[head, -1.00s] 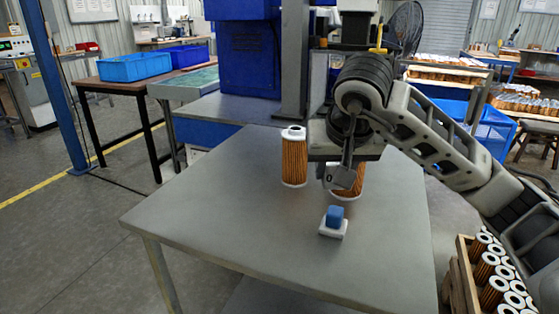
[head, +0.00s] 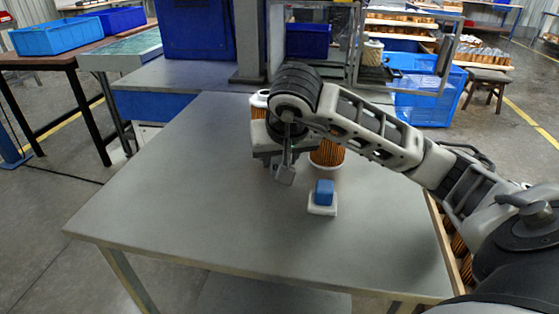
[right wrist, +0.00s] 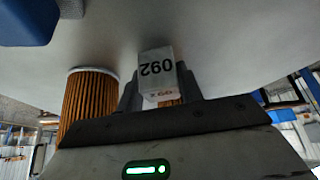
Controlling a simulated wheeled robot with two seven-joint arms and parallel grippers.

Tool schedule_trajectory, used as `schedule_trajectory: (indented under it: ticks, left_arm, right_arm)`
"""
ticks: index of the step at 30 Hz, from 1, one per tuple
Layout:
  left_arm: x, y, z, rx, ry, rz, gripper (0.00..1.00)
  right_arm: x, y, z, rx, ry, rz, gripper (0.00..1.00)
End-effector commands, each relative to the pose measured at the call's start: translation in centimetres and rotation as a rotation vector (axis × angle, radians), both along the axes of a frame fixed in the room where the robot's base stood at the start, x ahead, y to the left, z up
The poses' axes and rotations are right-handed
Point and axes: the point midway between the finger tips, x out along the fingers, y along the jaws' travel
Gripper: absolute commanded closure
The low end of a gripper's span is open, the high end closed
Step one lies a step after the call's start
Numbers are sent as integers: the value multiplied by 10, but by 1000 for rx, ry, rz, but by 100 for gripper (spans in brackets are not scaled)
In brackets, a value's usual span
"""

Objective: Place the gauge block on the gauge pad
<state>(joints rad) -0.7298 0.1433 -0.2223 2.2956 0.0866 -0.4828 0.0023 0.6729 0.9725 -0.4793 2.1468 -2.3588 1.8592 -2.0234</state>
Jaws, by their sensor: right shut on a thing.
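My right gripper (head: 284,168) is shut on a small light grey block with dark digits, likely the gauge block (head: 285,177). It holds the block above the grey table. The block also shows between the jaws in the right wrist view (right wrist: 157,72). A blue cube-like piece (head: 324,190) sits on a white square base (head: 322,210), to the right of and nearer than the held block. I cannot tell whether this base is the gauge pad. The blue piece shows at the wrist view's top left (right wrist: 28,22). My left gripper is not in view.
A pleated orange filter cartridge (head: 327,154) stands behind the blue piece. Another cartridge (head: 259,102) is partly hidden behind my right arm. A wooden crate (head: 437,222) of cartridges is at the table's right. The table's left and front (head: 190,200) are clear.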

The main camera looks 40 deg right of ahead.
Motion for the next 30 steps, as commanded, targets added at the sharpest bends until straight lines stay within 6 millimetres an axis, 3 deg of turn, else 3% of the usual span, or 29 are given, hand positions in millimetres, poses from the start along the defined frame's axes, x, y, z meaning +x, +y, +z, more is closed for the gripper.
schedule_trajectory:
  ticks: [13,14,16,25,30]
  left_arm:
    - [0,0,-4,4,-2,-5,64]
    - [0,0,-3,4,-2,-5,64]
    - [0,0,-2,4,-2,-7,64]
    - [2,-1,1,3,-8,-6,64]
    - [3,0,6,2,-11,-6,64]
  right_arm:
    - [0,0,-10,0,-3,0,92]
    - [0,0,-9,0,-2,0,58]
    - [0,0,-9,0,-1,0,42]
    - [0,0,-7,2,-2,0,42]
    - [-6,4,10,0,-6,1,42]
